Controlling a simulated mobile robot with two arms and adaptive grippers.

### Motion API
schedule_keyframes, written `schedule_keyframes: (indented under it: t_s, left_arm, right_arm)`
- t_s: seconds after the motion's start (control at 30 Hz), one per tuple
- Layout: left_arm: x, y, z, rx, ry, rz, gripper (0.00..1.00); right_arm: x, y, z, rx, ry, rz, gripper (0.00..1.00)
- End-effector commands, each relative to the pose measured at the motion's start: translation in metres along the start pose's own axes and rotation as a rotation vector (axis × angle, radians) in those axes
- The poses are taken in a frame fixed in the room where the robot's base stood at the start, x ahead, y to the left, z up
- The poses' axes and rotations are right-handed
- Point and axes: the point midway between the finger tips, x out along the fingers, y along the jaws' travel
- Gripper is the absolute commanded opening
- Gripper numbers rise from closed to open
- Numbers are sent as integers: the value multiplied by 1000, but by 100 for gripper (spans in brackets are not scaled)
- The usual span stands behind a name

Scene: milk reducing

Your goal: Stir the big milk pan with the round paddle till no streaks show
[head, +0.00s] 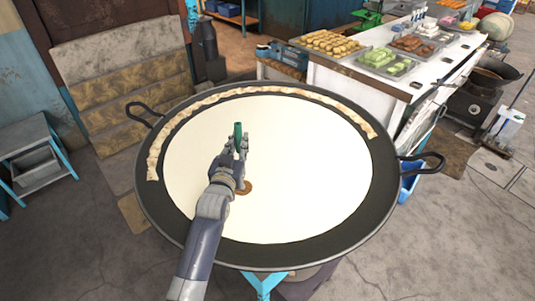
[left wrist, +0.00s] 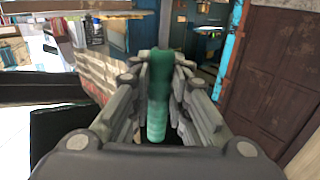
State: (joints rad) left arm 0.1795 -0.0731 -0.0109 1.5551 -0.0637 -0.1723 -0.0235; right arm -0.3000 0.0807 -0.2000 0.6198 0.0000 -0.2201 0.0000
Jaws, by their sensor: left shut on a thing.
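The big milk pan (head: 152,203) is a wide dark pan with two loop handles, filled with smooth cream-white milk (head: 310,165). No streaks show on the visible milk. My left gripper (head: 240,146) is over the middle of the pan, shut on the green handle (head: 238,130) of the paddle. The green handle also shows between the fingers in the left wrist view (left wrist: 158,95). A small brown round part (head: 245,187), likely the paddle's disc, shows at the milk surface just beside my wrist; the arm hides the rest. My right gripper is not in view.
A crusty tan band (head: 265,89) lies along the pan's far inner wall. A white counter (head: 345,83) with trays of sweets stands behind to the right. A blue-grey side table (head: 35,150) stands at left. A black wok (head: 495,72) sits far right.

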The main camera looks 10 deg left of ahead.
Motion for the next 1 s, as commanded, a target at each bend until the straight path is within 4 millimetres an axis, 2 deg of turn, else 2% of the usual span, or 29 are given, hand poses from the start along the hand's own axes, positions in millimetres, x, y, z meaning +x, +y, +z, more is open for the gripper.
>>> schedule_keyframes:
  t_s: [0.47, 0.8, 1.0]
  left_arm:
    - [2, -3, -4, 2, 2, 0, 0]
    - [2, -3, -32, 2, 3, 0, 0]
    - [2, -3, -46, 2, 4, 0, 0]
  right_arm:
    - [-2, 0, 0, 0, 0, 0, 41]
    - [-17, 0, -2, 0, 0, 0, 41]
    - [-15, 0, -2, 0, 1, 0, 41]
